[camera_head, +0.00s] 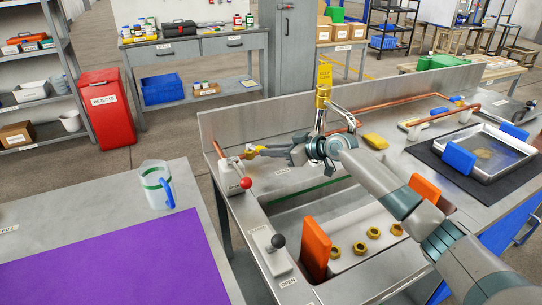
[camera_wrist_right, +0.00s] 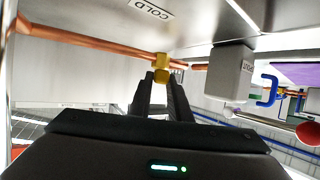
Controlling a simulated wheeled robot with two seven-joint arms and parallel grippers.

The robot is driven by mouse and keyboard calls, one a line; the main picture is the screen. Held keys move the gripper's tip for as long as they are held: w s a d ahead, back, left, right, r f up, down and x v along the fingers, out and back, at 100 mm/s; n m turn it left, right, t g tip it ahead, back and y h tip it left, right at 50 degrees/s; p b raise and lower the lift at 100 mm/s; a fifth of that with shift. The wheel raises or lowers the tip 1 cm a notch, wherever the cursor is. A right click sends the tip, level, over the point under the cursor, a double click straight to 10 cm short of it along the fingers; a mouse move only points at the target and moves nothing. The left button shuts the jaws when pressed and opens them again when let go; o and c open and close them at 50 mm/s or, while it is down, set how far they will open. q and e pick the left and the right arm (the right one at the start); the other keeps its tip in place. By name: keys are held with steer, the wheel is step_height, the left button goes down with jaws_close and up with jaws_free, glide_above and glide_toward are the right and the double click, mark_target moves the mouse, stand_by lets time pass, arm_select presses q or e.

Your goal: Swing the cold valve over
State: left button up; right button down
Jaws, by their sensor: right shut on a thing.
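The cold valve shows as a small yellow fitting (camera_head: 251,149) by the copper pipe at the left end of the metal sink bench. It also shows in the right wrist view as a yellow block (camera_wrist_right: 161,59) in front of the copper pipe (camera_wrist_right: 90,42), below a COLD label (camera_wrist_right: 153,9). My right gripper (camera_head: 262,151) reaches in from the right. Its two fingers (camera_wrist_right: 161,78) are shut on the yellow fitting, which hides their tips in part. My left gripper is not in view.
A lever with a red ball (camera_head: 246,183) stands on a box just below the valve. A lever with a black ball (camera_head: 279,241) sits nearer. The tall faucet (camera_head: 322,92) rises behind my right arm.

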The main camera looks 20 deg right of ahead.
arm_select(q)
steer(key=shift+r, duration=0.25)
arm_select(e)
steer(key=c, duration=1.6)
jaws_free()
steer(key=shift+w, duration=0.1)
steer(key=shift+c, duration=0.2)
steer(key=shift+d, duration=0.1)
